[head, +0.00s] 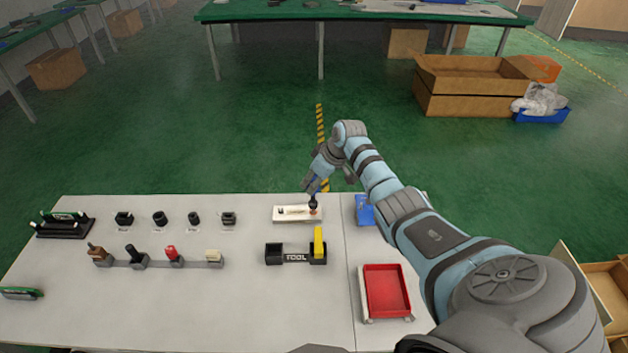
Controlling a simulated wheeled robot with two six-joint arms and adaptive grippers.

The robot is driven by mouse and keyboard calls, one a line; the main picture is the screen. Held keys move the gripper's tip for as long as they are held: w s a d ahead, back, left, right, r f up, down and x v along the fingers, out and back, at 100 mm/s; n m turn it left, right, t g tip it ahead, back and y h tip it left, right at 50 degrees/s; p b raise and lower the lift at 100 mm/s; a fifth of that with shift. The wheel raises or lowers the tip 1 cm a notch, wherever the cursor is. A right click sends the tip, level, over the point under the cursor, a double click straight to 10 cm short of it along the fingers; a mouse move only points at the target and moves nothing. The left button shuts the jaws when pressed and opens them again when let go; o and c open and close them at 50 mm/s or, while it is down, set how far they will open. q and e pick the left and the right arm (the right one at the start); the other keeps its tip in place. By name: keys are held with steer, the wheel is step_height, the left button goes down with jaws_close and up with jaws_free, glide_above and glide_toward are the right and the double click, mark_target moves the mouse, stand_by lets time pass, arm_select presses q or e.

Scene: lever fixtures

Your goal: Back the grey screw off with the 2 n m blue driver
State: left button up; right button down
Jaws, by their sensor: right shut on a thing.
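My right gripper (320,180) is above the white block (284,216) at the back of the table. It is shut on a driver, mostly hidden by the fingers. The driver's dark lower end (313,201) points down at the right end of the white block. The grey screw cannot be made out there; a small brownish spot shows under the driver's tip. The black TOOL holder (297,258) stands in front, with a yellow driver (319,243) upright in its right slot and no driver seen in its left slot. My left gripper is not in view.
A red tray (387,291) lies at the right front, and a blue item (364,210) lies partly behind my right arm. A row of levers (137,256) and several small black parts stand on the left. The table between the levers and the TOOL holder is clear.

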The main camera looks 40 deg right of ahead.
stand_by(0.4)
steer(key=shift+f, duration=0.15)
steer(key=shift+f+b, duration=0.75)
steer(key=shift+f, duration=0.3)
steer(key=shift+r+p, duration=0.95)
steer(key=shift+p, duration=0.1)
steer(key=shift+f, duration=0.1)
